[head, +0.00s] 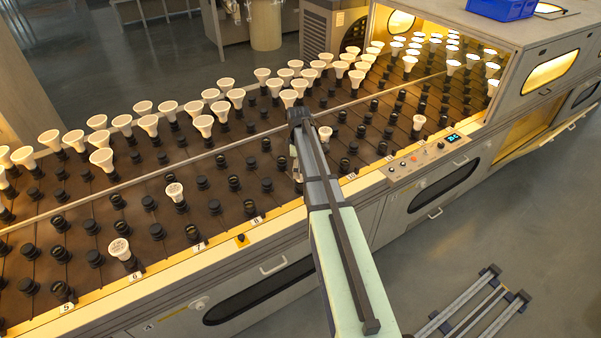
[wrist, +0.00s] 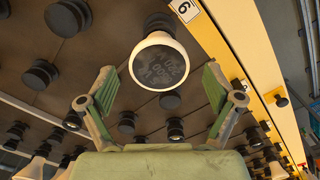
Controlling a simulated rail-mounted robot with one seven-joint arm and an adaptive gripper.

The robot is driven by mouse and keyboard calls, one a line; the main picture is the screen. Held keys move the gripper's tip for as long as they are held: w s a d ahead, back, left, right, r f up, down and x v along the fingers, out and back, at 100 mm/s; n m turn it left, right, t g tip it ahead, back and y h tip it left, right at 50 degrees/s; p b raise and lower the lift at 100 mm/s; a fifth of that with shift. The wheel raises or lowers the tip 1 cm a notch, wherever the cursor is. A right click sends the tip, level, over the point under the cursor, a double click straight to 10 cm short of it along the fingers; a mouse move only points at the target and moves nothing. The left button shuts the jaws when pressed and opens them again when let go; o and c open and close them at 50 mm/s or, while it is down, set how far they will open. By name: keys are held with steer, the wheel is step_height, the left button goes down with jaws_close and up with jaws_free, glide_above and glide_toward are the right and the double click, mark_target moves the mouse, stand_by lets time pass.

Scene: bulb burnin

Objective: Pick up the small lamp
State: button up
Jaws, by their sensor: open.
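A small lamp (wrist: 159,63) with a white rim and a dark, lettered face stands upright in a black socket. In the wrist view it lies between the fingertips of my gripper (wrist: 160,80), towards the top. My gripper is open, one finger on each side of the lamp, with gaps showing. I cannot tell how high the fingers are over it. In the head view my gripper (head: 296,160) is over the front part of the deck, and my arm largely hides what is beneath it.
Other lamps stand nearby, at front left (head: 121,249), behind it (head: 175,191) and right of my gripper (head: 325,133). Several larger white lamps line the back rows. Many black sockets are empty. A yellow front edge (wrist: 245,58) carries number tags; a control panel (head: 430,158) is at right.

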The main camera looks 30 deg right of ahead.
steer(key=shift+f, duration=0.8)
steer(key=c, duration=1.3)
steer(key=shift+o, duration=0.2)
steer(key=shift+r, duration=0.1)
